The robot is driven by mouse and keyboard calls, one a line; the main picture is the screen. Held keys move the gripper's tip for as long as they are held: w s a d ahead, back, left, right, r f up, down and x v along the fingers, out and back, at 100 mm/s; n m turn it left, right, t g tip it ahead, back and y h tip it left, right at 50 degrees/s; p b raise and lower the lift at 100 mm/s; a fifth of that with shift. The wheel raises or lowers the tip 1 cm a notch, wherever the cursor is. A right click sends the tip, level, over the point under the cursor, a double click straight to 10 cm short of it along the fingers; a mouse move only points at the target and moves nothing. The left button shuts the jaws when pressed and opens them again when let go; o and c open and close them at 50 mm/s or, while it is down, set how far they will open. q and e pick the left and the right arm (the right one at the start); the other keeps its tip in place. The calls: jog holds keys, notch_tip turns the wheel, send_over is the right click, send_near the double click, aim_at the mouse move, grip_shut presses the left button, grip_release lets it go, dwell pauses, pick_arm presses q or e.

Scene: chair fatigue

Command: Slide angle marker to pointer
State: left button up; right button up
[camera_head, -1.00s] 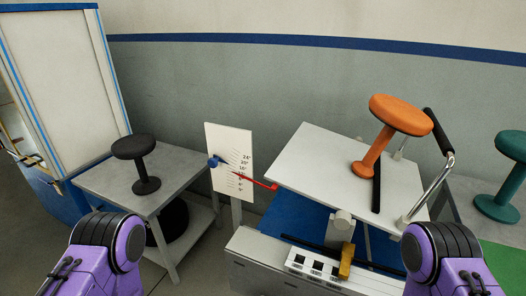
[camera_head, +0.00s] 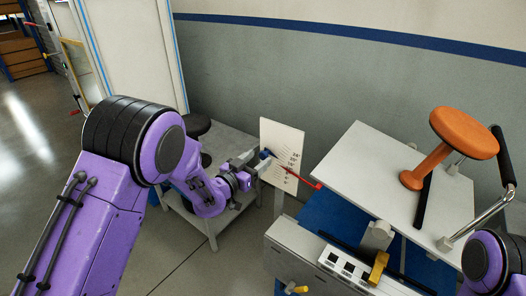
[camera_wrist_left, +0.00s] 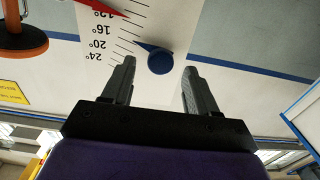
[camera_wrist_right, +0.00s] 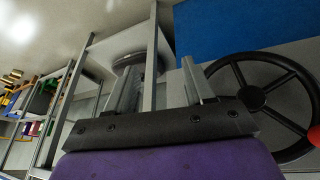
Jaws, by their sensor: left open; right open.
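The blue angle marker (camera_head: 265,154) sits on the left side of the white scale board (camera_head: 295,141). In the left wrist view the marker (camera_wrist_left: 160,61) is a round knob whose tip points near the 20° mark. The red pointer (camera_head: 308,181) reaches onto the board from the right; in the left wrist view its tip (camera_wrist_left: 105,8) is near 12°. My left gripper (camera_wrist_left: 157,68) is open, its fingers on either side of the knob with visible gaps. My right gripper (camera_wrist_right: 161,62) is open and empty; in the head view it is out of frame.
A dark stool (camera_head: 197,126) stands on the grey table behind my left arm. A black handwheel (camera_wrist_right: 252,97) is right of my right gripper in its wrist view.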

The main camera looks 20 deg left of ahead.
aim_at(262, 156)
pick_arm(q)
jog(key=shift+x, duration=1.9)
grip_shut()
jog(key=f, duration=0.1)
jog(key=f+b, duration=0.1)
jog(key=shift+w+a+f+n, duration=0.1)
jog(key=shift+a+f+n, duration=0.25)
jog(key=shift+f+n, duration=0.05)
grip_release()
